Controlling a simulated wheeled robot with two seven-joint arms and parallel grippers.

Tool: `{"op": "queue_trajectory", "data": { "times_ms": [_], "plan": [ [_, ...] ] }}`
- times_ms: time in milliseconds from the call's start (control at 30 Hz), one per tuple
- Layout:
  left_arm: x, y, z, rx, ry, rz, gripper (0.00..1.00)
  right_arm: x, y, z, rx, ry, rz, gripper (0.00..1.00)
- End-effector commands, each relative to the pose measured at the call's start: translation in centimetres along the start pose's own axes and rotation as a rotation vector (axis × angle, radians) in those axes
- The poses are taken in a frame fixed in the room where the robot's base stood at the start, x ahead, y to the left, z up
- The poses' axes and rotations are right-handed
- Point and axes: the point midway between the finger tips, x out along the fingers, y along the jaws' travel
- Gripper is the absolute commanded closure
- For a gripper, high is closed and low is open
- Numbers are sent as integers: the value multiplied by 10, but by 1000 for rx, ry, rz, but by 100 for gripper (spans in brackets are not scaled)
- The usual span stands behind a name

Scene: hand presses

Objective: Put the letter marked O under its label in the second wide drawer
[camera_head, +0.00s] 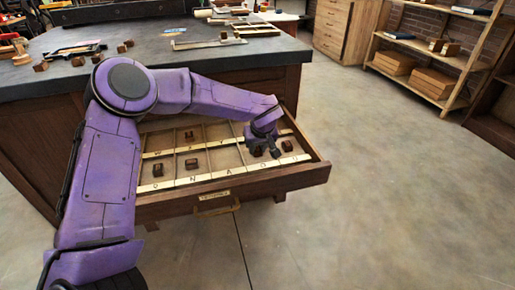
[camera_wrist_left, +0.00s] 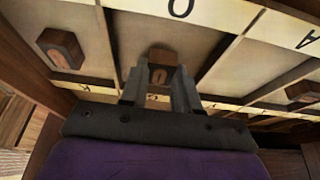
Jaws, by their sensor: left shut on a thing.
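The wide drawer (camera_head: 310,178) is pulled out of the dark bench, with thin dividers and lettered label strips. My left gripper (camera_head: 265,148) reaches down into its right part. In the left wrist view my gripper (camera_wrist_left: 160,85) is shut on a small dark wooden letter block (camera_wrist_left: 162,57), with a finger on each side. The block's face has a pale oval mark that looks like an O. A label strip with an O (camera_wrist_left: 180,8) lies beyond the block in that view. In the head view the held block is mostly hidden by the gripper. My right gripper is not in view.
Other letter blocks lie in the drawer, at front left (camera_head: 157,169), middle (camera_head: 191,163) and right (camera_head: 287,146). One block (camera_wrist_left: 60,48) sits in the neighbouring compartment in the wrist view. Tools and blocks lie on the bench top (camera_head: 130,75). The floor (camera_head: 400,190) at right is clear.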

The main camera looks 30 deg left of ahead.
Motion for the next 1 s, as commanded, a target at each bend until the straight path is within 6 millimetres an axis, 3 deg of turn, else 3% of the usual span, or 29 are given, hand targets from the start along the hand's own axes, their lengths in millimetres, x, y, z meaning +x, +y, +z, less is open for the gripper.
{"op": "queue_trajectory", "data": {
  "times_ms": [100, 133, 200, 533, 1000],
  "plan": [
    [2, 0, 1, 0, -1, -1, 98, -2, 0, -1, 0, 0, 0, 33],
    [2, 0, 1, -1, -1, -1, 66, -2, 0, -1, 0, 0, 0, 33],
    [2, 0, 1, -1, 0, 0, 44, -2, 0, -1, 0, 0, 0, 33],
    [0, 0, 0, 0, 1, 1, 44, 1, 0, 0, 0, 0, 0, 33],
    [-106, 0, -1, 0, 1, 0, 44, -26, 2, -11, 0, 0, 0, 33]
  ]
}}
